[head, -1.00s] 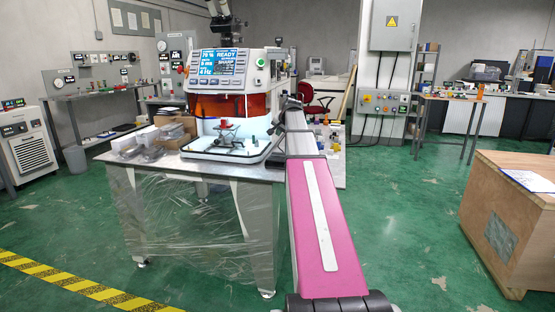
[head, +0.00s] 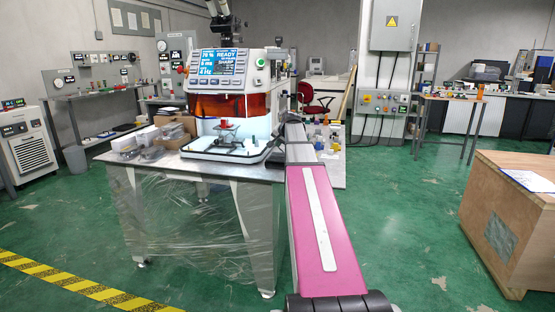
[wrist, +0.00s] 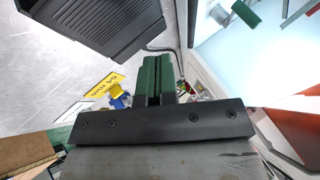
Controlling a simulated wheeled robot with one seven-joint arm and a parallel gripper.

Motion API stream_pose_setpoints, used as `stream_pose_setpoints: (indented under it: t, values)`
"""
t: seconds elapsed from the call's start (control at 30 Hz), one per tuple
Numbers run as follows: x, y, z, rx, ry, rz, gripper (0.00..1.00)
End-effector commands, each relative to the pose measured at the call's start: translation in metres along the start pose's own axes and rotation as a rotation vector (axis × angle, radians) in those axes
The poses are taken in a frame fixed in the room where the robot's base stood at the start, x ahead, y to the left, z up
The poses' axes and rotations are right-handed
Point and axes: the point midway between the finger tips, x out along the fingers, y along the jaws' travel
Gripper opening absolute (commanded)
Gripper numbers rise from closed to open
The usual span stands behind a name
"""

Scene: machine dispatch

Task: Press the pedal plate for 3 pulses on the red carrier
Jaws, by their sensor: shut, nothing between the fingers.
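The red carrier (head: 227,124) appears to be the small red piece on a dark stand inside the machine's lit work area. A dark grey housing (wrist: 95,28), probably the pedal unit, fills the upper left of the wrist view, close to my gripper. I cannot make out its plate clearly. My gripper (wrist: 158,75) has its green fingers together with nothing between them, beside the housing's lower right edge. I cannot tell whether they touch anything. In the head view my arm hides the fingertips.
The machine (head: 222,75) stands on a metal table (head: 120,158); its display says READY. A yellow label (wrist: 104,86) and a small blue and yellow object (wrist: 118,98) lie near my fingers. Grey parts and boxes crowd the table's left side. A wooden crate (head: 475,215) stands at right.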

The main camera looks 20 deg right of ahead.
Motion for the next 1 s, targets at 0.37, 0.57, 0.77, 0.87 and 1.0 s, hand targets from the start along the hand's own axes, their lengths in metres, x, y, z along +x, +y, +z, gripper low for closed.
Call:
stream_pose_setpoints:
  t: [0.37,0.57,0.77,0.87,1.0]
  values:
    - [0.021,0.015,0.015,0.0,0.0,0.0,0.0]
    - [0.022,0.016,0.016,0.0,0.0,0.0,0.0]
    - [0.022,0.016,0.016,0.0,0.0,0.0,0.0]
    - [0.022,0.016,0.016,0.0,0.0,0.0,0.0]
    - [0.022,0.016,0.016,0.0,0.0,0.0,0.0]
